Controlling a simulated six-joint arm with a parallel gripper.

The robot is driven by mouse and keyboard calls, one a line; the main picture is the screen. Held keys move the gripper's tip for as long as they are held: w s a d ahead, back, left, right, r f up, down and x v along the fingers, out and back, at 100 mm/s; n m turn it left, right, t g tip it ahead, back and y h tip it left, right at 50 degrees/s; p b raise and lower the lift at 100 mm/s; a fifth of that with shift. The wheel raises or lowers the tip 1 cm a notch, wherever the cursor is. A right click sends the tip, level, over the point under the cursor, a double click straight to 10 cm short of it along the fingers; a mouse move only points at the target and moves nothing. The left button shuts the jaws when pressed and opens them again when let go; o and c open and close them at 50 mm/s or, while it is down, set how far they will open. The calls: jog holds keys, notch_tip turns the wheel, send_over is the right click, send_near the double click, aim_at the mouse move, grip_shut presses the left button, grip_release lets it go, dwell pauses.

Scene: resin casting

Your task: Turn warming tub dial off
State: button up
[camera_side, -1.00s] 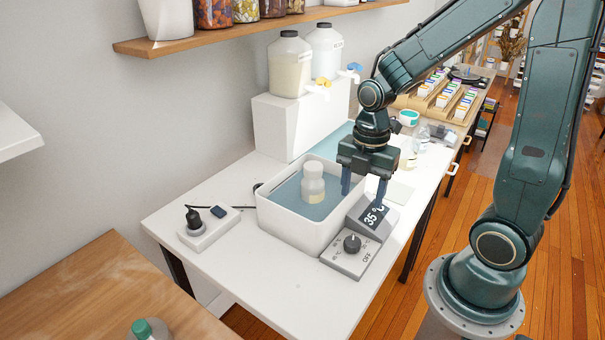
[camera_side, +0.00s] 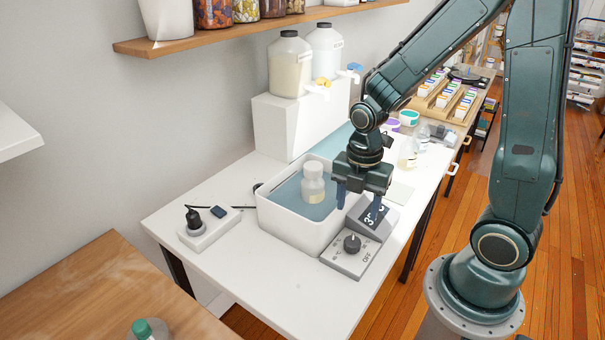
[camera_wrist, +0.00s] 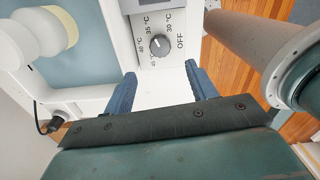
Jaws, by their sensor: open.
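The warming tub (camera_side: 283,226) is a white basin of blue water on the white table, with a white bottle (camera_side: 313,188) standing in it. Its grey control box (camera_side: 340,262) sits at the tub's right front. The black dial (camera_side: 352,243) is on the sloped panel, with temperature marks and OFF around it. In the wrist view the dial (camera_wrist: 158,45) lies just beyond and between my fingertips; which mark its pointer faces is hard to tell. My gripper (camera_side: 359,207) is open and empty, above and behind the dial, apart from it. It partly covers the display (camera_side: 371,216).
A power strip (camera_side: 208,229) with a black plug and cord lies left of the tub. A white stand (camera_side: 285,125) with two jugs rises behind. The table's front edge is close beside the control box. Bare tabletop lies in front of the tub.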

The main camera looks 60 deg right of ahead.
aim_at(353, 241)
jog(key=shift+f, duration=5)
jog(key=c, duration=1)
